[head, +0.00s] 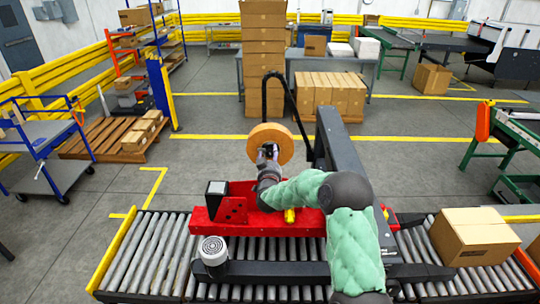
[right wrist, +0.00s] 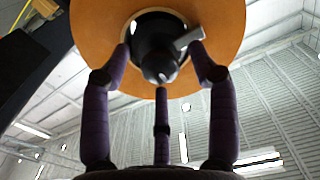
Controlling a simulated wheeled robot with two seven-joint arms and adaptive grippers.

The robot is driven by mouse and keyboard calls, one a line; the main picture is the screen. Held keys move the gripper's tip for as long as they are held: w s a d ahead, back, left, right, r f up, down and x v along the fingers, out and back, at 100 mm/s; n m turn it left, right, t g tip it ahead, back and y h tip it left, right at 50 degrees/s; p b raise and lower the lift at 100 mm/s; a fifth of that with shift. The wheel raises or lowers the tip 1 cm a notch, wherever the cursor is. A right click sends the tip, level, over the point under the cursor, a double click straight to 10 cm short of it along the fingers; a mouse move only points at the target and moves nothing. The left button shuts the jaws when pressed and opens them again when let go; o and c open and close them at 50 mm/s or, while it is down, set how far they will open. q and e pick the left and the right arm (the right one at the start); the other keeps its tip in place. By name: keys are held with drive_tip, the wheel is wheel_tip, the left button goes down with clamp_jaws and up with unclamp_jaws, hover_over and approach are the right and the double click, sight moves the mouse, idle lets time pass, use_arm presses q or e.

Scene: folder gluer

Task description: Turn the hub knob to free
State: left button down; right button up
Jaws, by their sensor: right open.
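A tan tape roll (head: 270,133) stands upright on the machine's black arm, and its face fills the top of the right wrist view (right wrist: 90,25). At its centre is a black round hub (right wrist: 155,40) with a grey lever-like knob (right wrist: 188,38) pointing up and to the right. My right gripper (head: 268,152) is in front of the roll's centre. In the right wrist view its three purple fingers (right wrist: 162,64) are spread around the hub, open. I cannot tell whether any fingertip touches it. The hub is mostly hidden in the head view. My left gripper is out of view.
The red machine frame (head: 285,222) and the roller conveyor (head: 150,255) lie below my right arm. A dark upright post (head: 340,150) and a curved black bar (head: 290,95) are close beside the roll. A carton (head: 474,238) sits on the conveyor at the right.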

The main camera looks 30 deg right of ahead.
drive_tip(key=shift+w+d, duration=0.15)
drive_tip(key=shift+w, duration=0.05)
drive_tip(key=c, duration=1.1)
drive_tip(key=shift+c, duration=0.2)
